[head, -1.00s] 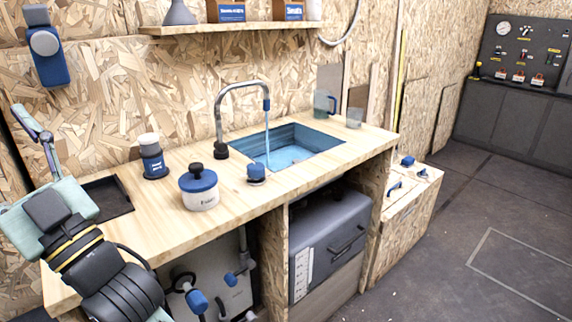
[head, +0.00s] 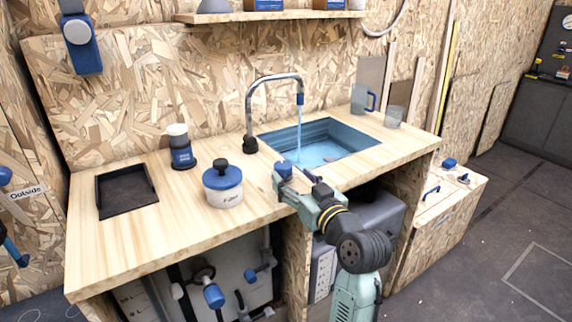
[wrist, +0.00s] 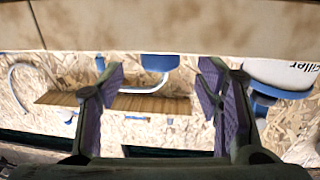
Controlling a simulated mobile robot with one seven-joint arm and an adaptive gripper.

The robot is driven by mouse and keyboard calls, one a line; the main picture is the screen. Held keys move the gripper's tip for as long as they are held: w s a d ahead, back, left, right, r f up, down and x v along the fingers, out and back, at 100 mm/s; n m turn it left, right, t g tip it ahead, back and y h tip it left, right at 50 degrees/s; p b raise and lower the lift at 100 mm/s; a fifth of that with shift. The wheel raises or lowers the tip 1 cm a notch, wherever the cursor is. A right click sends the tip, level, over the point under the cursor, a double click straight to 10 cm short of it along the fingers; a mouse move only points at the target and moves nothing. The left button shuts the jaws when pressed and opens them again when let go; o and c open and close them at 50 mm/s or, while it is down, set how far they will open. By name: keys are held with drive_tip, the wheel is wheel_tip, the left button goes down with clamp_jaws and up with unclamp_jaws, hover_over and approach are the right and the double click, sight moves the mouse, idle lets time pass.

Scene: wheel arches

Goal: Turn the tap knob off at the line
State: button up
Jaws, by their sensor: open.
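The blue tap knob (head: 284,169) sits on the wooden counter in front of the sink, partly covered by my gripper in the head view. The curved metal tap (head: 272,82) stands behind it, and water (head: 299,125) runs from its spout. My gripper (head: 298,180) is at the counter's front edge, right at the knob. In the wrist view, which is upside down, my gripper (wrist: 161,72) is open and the knob (wrist: 160,62) shows between its two fingers. I cannot tell whether they touch it. The line by the knob cannot be made out.
The blue sink (head: 345,143) lies behind my gripper. A white canister with a blue lid (head: 223,187) stands left of the knob. A blue and white container (head: 181,148) and a black tray (head: 126,190) are farther left. A mug (head: 360,99) and a cup (head: 393,117) stand behind the sink.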

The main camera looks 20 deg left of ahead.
sight(288, 173)
drive_tip(key=p+x, duration=0.1)
drive_tip(key=x, duration=0.4)
drive_tip(key=shift+w+a, duration=0.2)
drive_tip(key=shift+a, duration=0.05)
drive_tip(key=shift+c, duration=0.4)
drive_tip(key=c, duration=1.1)
drive_tip(key=shift+f, duration=0.1)
